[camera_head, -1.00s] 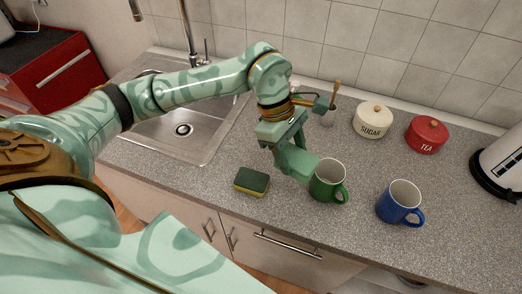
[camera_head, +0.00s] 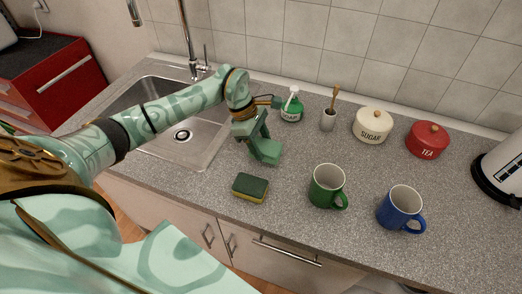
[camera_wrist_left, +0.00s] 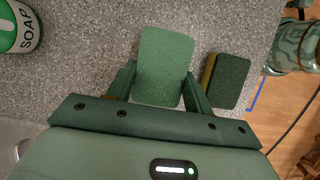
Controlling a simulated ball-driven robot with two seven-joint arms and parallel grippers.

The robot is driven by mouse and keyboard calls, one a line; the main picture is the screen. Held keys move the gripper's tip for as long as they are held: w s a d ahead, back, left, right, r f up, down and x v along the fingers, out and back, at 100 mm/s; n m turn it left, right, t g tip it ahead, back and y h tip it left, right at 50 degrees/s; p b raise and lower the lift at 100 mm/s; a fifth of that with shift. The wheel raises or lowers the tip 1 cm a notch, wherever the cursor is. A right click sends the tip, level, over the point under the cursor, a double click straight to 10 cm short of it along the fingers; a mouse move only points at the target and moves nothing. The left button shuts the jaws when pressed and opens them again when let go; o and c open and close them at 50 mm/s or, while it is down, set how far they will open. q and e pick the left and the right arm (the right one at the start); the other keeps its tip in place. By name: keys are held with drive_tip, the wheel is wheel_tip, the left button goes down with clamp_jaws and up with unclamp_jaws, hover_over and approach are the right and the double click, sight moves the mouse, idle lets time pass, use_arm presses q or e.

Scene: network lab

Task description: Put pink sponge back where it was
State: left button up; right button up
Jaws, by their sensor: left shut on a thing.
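My left gripper (camera_head: 258,141) is shut on a flat light-green pad (camera_head: 270,153), held above the counter between the sink and the green mug. In the left wrist view the pad (camera_wrist_left: 166,62) sits between the two fingers, its rounded face toward the camera. No pink shows on it; its other side is hidden. A second sponge, dark green over yellow (camera_head: 251,187), lies on the counter in front of the gripper, apart from it. That sponge shows right of the fingers in the left wrist view (camera_wrist_left: 231,82). My right gripper is not in view.
A green mug (camera_head: 326,187) and a blue mug (camera_head: 400,207) stand to the right. Behind are a soap bottle (camera_head: 292,108), a brush holder (camera_head: 328,120), a sugar jar (camera_head: 372,126) and a tea jar (camera_head: 427,140). The sink (camera_head: 190,145) is left.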

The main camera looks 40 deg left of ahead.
use_arm(q)
wheel_tip(320, 180, down, 3)
drive_tip(key=shift+f, duration=0.15)
drive_tip(key=o, duration=1)
drive_tip(key=shift+a+r, duration=0.15)
drive_tip(key=shift+r, duration=0.2)
drive_tip(key=v, duration=1.1)
drive_tip(key=shift+r, duration=0.2)
